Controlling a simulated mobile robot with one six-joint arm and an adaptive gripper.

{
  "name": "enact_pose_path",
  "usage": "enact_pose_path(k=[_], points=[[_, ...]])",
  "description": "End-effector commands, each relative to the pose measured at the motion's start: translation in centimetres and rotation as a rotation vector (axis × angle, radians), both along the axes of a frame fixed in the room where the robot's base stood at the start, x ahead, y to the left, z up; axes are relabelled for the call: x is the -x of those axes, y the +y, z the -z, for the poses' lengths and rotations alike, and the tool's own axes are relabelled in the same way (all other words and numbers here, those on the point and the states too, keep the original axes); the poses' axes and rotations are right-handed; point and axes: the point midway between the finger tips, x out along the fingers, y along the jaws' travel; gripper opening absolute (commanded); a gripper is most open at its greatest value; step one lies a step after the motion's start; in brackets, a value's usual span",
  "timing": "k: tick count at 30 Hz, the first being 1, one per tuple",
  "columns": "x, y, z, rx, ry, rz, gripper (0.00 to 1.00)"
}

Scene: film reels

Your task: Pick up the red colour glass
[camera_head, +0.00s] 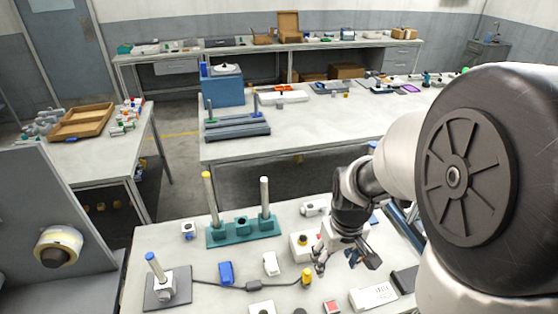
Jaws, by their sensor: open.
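A small flat square piece with a red face and a pale border (332,307) lies on the near bench at the bottom edge of the view. It is the only clearly red item on that bench, but it is too small to tell for sure that it is the red colour glass. My gripper (346,262) is open and points down over the bench, above and behind the red piece and apart from it. I see nothing held between its fingers. The gripper hides part of the bench behind it.
Around the gripper are a white box (302,245), a yellow-topped piece (307,277), a pale block (373,296) and a white piece (271,264). Left stand a teal base with two posts (243,230), a blue block (226,272) and a cabled post stand (167,286).

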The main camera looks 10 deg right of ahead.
Motion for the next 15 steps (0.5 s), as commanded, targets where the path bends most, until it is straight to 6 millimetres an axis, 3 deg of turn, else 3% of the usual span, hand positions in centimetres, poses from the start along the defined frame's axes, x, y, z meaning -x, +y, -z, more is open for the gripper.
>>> enact_pose_path(k=[1,4,15], points=[[-0.2,-0.7,2.0,-0.006,0.032,0.002,0.58],[-0.6,-1.8,4.8,-0.014,0.064,-0.003,0.58],[-0.8,-2.7,10.8,-0.023,0.096,-0.009,0.58]])
